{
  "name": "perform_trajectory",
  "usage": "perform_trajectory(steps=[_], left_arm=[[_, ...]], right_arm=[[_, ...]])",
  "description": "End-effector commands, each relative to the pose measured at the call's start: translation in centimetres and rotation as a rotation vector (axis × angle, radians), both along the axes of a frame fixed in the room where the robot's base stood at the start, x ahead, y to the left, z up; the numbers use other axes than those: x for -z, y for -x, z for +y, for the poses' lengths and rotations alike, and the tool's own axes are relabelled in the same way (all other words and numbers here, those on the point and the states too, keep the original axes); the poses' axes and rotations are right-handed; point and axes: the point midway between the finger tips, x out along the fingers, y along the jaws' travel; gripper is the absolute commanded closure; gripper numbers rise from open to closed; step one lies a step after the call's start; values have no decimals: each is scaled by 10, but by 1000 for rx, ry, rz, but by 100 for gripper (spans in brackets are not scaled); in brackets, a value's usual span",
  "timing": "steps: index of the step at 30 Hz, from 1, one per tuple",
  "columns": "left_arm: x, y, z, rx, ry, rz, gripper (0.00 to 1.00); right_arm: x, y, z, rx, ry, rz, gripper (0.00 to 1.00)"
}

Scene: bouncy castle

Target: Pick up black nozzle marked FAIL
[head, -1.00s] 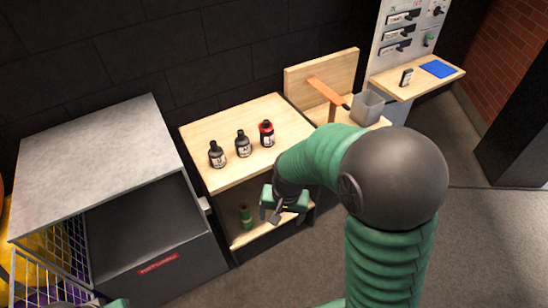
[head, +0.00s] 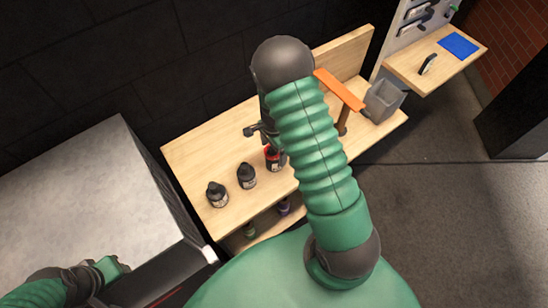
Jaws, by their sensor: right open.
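No FAIL marking can be read here, so I cannot tell which thing is the black nozzle. Three small dark bottles stand upright on the wooden bench: a left bottle (head: 217,196), a middle bottle (head: 247,177) and a red-marked bottle (head: 273,158). A small black object with a pale face (head: 428,65) is on the wooden shelf at the upper right. My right gripper (head: 257,131) is open above the bench, just behind the red-marked bottle in the picture, partly hidden by my arm. My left gripper (head: 112,268) is at the lower left over the grey cabinet; its jaws are unclear.
The wooden bench (head: 192,155) has bare room at its back left. An orange bar (head: 340,90) and a grey bin (head: 383,102) are at its right. A blue mat (head: 458,46) lies on the shelf. A grey-topped cabinet (head: 80,200) stands left.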

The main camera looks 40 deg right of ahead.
Motion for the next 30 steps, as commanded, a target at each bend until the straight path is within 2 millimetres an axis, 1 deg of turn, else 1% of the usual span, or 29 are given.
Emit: perform_trajectory(steps=[3, 6, 9, 14, 17, 30], left_arm=[[-5, 0, 0, 0, 0, 0, 64], [-7, 0, 0, 0, 0, -1, 64], [-8, 0, 0, 0, 0, -1, 64], [-7, 0, 0, 1, 0, -1, 64], [-7, 0, 0, 1, 0, -1, 64], [-7, 0, 0, 0, 0, -1, 64]], right_arm=[[24, 3, -3, 4, -6, 4, 15], [40, 3, -3, 3, -4, 1, 15], [47, 3, -3, 2, -4, -1, 15], [47, 2, -3, 1, -3, -1, 15], [47, 1, -2, 1, -3, -1, 25], [47, 1, -3, 0, -3, -2, 83]])
